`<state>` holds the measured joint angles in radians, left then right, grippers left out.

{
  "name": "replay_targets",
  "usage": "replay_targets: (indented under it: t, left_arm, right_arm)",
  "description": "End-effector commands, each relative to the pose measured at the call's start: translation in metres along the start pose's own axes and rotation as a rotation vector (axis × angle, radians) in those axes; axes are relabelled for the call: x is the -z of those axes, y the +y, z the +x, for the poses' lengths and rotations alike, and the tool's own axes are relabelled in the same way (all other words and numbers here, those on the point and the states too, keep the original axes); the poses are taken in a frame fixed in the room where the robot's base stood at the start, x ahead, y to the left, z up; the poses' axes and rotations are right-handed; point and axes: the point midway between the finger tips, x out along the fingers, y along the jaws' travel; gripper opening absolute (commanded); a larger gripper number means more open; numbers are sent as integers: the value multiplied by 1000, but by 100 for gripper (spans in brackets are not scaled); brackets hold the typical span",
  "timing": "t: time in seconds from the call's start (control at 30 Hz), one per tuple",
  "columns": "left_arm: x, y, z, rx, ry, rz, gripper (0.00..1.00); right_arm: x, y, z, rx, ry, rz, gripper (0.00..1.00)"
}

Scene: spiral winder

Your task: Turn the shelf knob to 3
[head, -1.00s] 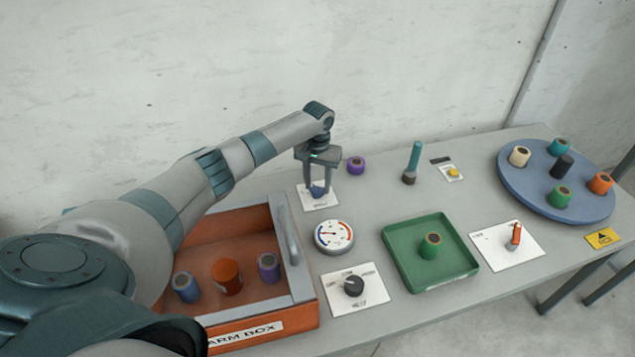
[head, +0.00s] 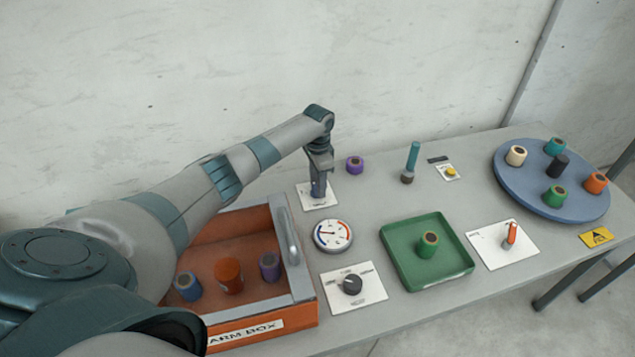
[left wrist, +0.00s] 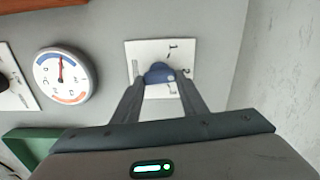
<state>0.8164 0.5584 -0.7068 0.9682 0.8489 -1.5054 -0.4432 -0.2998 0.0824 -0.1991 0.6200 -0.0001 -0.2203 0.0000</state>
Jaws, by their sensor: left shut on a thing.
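The blue knob (left wrist: 158,72) sits on a white plate (left wrist: 148,50) marked 1, 2 and 3. My left gripper (left wrist: 158,82) is shut on this knob, with a finger on each side. In the head view my left gripper (head: 318,191) points down at the white plate (head: 329,202) and is seen nearly edge-on. There it hides most of the knob. I cannot tell which number the knob points at. My right gripper is not in view.
A round gauge (head: 333,235) and a black knob on a plate (head: 352,285) stand in front. The orange box (head: 262,329) is at left, with its handle close by. A purple spool (head: 355,165) and teal lever (head: 412,160) stand right of the gripper. A green tray (head: 462,262) lies farther right.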

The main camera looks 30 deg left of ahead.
Motion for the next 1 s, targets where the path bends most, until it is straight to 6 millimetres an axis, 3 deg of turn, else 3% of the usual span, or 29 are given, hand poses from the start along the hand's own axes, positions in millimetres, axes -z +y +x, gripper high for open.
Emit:
replay_targets:
  t: [1.0]
  left_arm:
    - [-1,3,-1,5,4,950,17]
  right_arm:
    - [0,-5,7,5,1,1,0]
